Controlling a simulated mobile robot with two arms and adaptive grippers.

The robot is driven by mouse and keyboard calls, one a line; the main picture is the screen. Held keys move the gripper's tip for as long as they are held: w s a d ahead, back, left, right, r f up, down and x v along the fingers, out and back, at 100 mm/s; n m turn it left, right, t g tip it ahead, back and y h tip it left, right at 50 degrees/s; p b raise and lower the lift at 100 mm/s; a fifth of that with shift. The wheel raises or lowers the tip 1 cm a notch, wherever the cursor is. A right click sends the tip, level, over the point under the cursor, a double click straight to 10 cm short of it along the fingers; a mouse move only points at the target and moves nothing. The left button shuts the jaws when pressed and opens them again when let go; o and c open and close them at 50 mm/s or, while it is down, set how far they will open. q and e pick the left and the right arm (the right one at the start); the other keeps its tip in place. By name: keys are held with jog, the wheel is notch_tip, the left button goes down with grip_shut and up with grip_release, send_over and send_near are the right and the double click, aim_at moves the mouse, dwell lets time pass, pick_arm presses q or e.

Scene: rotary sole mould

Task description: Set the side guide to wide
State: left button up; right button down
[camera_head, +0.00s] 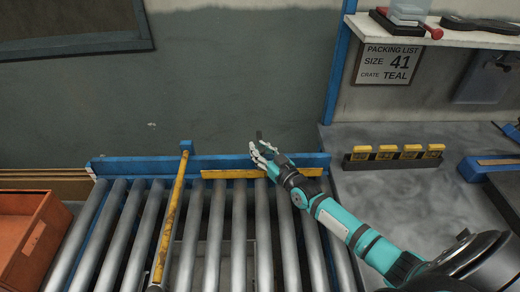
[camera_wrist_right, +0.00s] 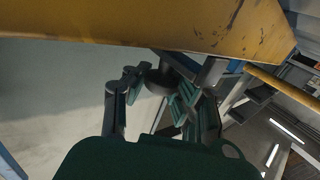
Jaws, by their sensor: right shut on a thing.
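The side guide appears to be the yellow bar (camera_head: 228,174) lying along the blue back rail of the roller conveyor. Its worn yellow face also fills the top of the right wrist view (camera_wrist_right: 150,22). My right gripper (camera_head: 259,149) is at the back rail, above and behind this bar. In the right wrist view my right gripper (camera_wrist_right: 158,100) has its fingers closed around a dark rounded knob (camera_wrist_right: 160,76) by the bar's edge. A dark stub (camera_head: 259,134) shows just beyond the fingers. My left gripper is not in view.
A second yellow bar (camera_head: 171,215) crosses the rollers (camera_head: 215,235) from a blue post. An orange crate (camera_head: 30,232) stands at left. On the grey bench (camera_head: 400,215) at right is a rack of yellow-topped blocks (camera_head: 397,155). A sign reads size 41, crate teal (camera_head: 388,64).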

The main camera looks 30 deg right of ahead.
jog(key=shift+a, duration=0.15)
dwell(0.3)
jog(key=c, duration=1)
grip_release()
jog(key=shift+s+d, duration=0.1)
jog(key=shift+d, duration=0.25)
jog(key=shift+a, duration=0.15)
jog(key=shift+s, duration=0.45)
jog(key=s, duration=0.3)
jog(key=s+d, duration=0.1)
jog(key=s, duration=0.7)
jog(key=shift+d, duration=0.4)
